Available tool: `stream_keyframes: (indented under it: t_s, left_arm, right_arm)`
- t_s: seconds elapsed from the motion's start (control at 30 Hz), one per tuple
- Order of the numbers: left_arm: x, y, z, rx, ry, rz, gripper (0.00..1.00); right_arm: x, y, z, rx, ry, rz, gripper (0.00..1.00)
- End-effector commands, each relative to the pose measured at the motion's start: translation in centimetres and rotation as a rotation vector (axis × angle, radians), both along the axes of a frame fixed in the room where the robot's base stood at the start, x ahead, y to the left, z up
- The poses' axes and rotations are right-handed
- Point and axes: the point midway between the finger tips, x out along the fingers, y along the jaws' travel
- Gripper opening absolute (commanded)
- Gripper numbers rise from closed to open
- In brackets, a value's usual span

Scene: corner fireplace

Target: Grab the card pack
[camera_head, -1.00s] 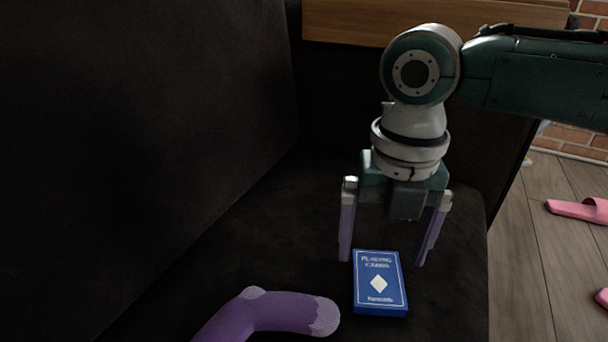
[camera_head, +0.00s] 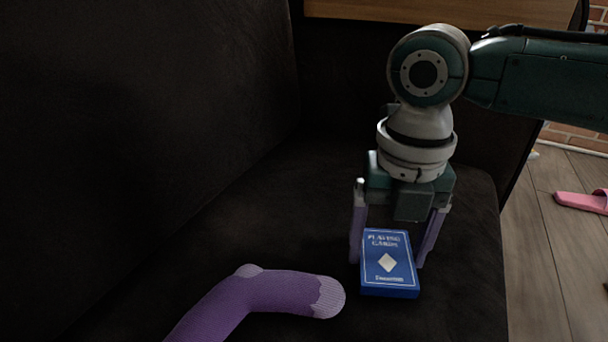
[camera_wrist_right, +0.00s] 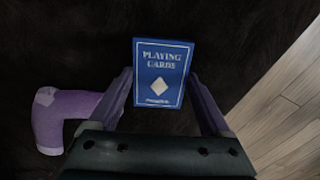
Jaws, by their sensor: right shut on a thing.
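The card pack (camera_head: 388,262) is a blue box with white "PLAYING CARDS" lettering and a white diamond. It lies flat, face up, on the dark sofa seat (camera_head: 300,215). My right gripper (camera_head: 390,262) comes down over it from above, with a purple finger on each side, and is shut on the pack. The right wrist view shows the pack (camera_wrist_right: 162,74) between the two fingers (camera_wrist_right: 162,92), its far part reaching beyond the fingertips. I cannot tell any gap under the pack. My left gripper is in neither current view.
A purple sock (camera_head: 265,300) lies on the seat left of the pack and also shows in the right wrist view (camera_wrist_right: 62,118). The sofa's dark backrest (camera_head: 140,130) rises at the left. A pink slipper (camera_head: 580,201) lies on the wooden floor (camera_head: 545,260) at right.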

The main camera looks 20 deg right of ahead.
Motion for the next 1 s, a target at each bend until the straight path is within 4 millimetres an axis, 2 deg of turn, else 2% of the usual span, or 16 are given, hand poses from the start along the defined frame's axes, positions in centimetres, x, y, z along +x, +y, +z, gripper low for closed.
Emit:
stream_keyframes:
  t_s: [0.07, 0.3, 0.53, 0.67, 0.87, 1.0]
  left_arm:
    - [0.0, 0.1, 0.0, 0.003, 0.0, -0.002, 1.0]
    - [0.0, 0.2, 0.0, 0.008, 0.0, -0.005, 1.0]
    - [0.0, 0.2, 0.0, 0.008, 0.0, -0.005, 1.0]
    - [0.0, 0.2, 0.6, 0.007, 0.0, -0.005, 1.0]
    - [0.0, 0.1, 3.1, 0.005, -0.001, -0.004, 1.0]
    - [0.0, 0.0, 6.1, 0.001, 0.0, -0.001, 1.0]
  right_arm:
    - [0.0, 0.0, 0.0, 0.0, 0.001, 0.0, 0.51]
    - [0.0, 0.0, 0.0, 0.0, 0.001, 0.0, 0.23]
    - [0.0, 0.0, 0.0, 0.0, 0.001, 0.0, 0.23]
    - [0.0, 0.0, 0.7, 0.0, 0.0, 0.0, 0.23]
    - [0.0, 0.0, 3.7, 0.0, 0.0, 0.001, 0.23]
    - [0.1, 0.0, 7.7, 0.001, -0.003, 0.001, 0.23]
